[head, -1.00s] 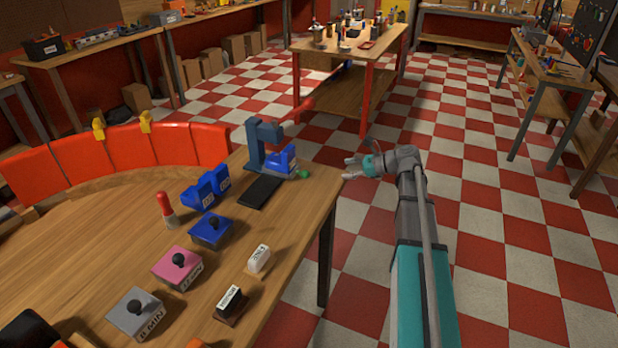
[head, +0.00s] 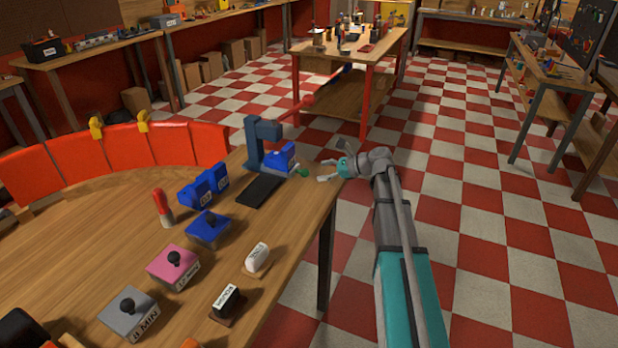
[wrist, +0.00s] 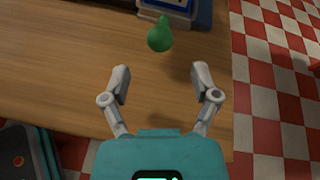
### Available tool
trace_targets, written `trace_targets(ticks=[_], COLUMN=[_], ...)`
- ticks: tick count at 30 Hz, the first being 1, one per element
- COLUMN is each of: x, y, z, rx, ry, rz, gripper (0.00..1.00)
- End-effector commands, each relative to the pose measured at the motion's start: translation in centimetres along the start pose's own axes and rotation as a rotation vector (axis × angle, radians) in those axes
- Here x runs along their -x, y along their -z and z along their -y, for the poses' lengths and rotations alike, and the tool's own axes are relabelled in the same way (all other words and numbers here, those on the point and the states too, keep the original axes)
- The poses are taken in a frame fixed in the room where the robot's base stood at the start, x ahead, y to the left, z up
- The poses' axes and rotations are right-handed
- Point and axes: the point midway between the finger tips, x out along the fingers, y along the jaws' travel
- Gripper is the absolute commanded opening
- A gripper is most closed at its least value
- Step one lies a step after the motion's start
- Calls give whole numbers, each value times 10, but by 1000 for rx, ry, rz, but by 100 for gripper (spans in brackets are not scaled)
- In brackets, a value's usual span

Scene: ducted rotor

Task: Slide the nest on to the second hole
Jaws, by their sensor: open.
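A dark blue press-like stand (head: 254,150) is at the far right corner of the wooden table. A bright blue block (head: 280,156), which may be the nest, sits at its foot. A green knob (head: 302,173) sticks out toward me from a pale base there. In the wrist view the green knob (wrist: 160,38) is ahead of my gripper (wrist: 160,76), roughly centred between the fingers. My gripper (head: 326,170) is open and empty, over the table edge, apart from the knob. The holes cannot be made out.
A black pad (head: 261,191) lies in front of the stand. Blue blocks (head: 204,186), a red-topped post (head: 163,206) and several knobbed boxes, such as a pink one (head: 173,265), stand to the left. Checkered floor lies open right of the table.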

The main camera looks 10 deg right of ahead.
Motion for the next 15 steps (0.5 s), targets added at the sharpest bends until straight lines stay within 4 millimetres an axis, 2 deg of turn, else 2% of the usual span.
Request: trace_targets(ticks=[1, 6, 15], x=[-10, -33, -54], y=[3, 2, 1], z=[0, 0, 0], rx=[0, 1, 0], ry=[-2, -1, 0], rz=[0, 0, -1], gripper=[78, 78, 78])
